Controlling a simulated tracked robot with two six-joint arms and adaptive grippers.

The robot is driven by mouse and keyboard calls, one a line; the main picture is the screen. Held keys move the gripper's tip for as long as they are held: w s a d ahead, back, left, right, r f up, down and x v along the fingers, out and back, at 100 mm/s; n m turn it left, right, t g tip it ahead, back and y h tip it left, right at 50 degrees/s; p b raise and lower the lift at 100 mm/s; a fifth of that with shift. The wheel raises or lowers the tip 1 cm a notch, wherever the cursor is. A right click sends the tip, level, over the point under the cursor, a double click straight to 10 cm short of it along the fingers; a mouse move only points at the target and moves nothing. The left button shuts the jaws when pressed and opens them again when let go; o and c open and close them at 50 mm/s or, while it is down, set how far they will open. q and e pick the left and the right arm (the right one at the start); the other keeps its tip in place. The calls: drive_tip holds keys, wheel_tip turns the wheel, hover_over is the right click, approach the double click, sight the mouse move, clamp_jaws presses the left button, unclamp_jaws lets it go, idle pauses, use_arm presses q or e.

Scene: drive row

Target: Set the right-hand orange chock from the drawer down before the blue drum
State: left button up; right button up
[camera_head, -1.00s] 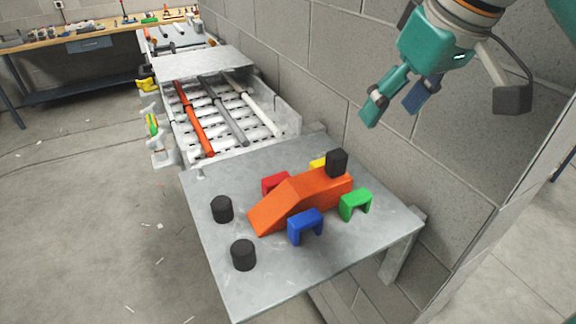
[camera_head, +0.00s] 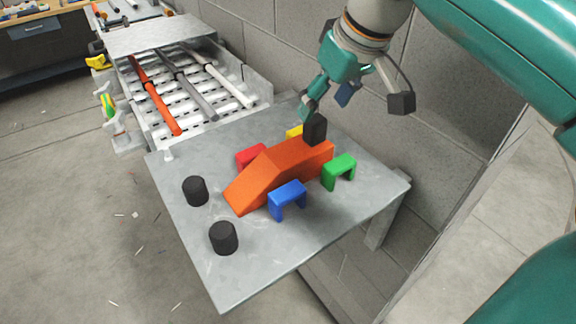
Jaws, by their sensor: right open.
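No blue drum, and no chock in a drawer, can be made out. I cannot tell whether this ramp is a chock. My right gripper (camera_head: 326,102) is open and empty. My left gripper is out of view.
Red (camera_head: 252,155), yellow (camera_head: 294,132), blue (camera_head: 288,198) and green (camera_head: 339,171) arch blocks stand around the ramp. Two black cylinders (camera_head: 195,191) (camera_head: 223,238) stand at the table's left. A perforated tray (camera_head: 205,105) with rods lies behind; a block wall (camera_head: 385,155) is at right.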

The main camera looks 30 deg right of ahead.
sight(316, 118)
drive_tip(key=shift+x, duration=2.7)
drive_tip(key=shift+c, duration=0.2)
drive_tip(key=shift+r, duration=0.1)
clamp_jaws()
